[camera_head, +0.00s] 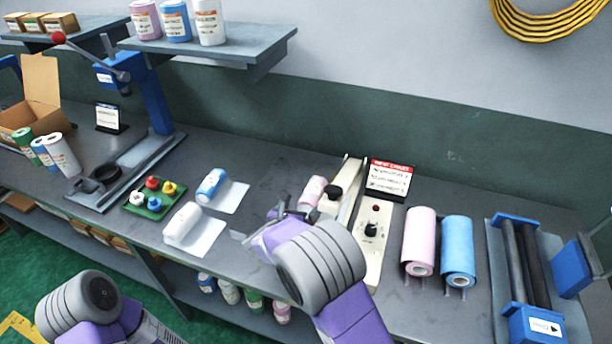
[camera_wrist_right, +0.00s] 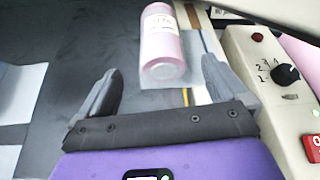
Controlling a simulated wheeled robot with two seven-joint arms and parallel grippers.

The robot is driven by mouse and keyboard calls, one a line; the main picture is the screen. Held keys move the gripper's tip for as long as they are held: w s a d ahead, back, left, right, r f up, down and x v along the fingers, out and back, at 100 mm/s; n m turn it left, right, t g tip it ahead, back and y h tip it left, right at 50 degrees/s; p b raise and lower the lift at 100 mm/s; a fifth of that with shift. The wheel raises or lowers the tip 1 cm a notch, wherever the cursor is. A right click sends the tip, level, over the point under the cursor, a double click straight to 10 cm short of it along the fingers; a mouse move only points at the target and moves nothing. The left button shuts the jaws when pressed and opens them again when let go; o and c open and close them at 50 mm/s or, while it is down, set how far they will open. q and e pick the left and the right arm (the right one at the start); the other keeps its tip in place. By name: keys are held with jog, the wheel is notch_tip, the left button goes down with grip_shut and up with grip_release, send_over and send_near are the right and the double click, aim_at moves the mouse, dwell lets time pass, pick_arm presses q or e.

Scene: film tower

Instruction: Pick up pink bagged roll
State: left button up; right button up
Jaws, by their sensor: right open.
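The pink bagged roll (camera_head: 313,192) lies on the bench beside the sealer's left side, partly hidden behind my right gripper in the head view. In the right wrist view the pink roll (camera_wrist_right: 163,42) lies on a clear bag, just beyond and between my fingertips. My right gripper (camera_wrist_right: 160,84) is open and empty; in the head view the right gripper (camera_head: 288,208) hovers over the bench just in front of the roll. My left arm shows at the lower left of the head view, but its gripper is out of sight.
The sealer (camera_head: 372,240) stands close to the right of the roll. White (camera_head: 182,222) and blue (camera_head: 211,184) bagged rolls lie to the left. A sign (camera_head: 390,177) stands behind the sealer.

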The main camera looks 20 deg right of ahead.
aim_at(305, 205)
jog(key=shift+x, duration=0.9)
jog(key=shift+w+d+f, duration=0.25)
jog(key=shift+w+d, duration=0.15)
jog(key=shift+d, duration=0.1)
jog(key=x, duration=0.4)
jog(key=shift+f, duration=0.2)
jog(key=shift+c, duration=0.5)
jog(key=shift+w+r, duration=0.1)
jog(key=c, duration=1.2)
jog(key=shift+o, duration=0.2)
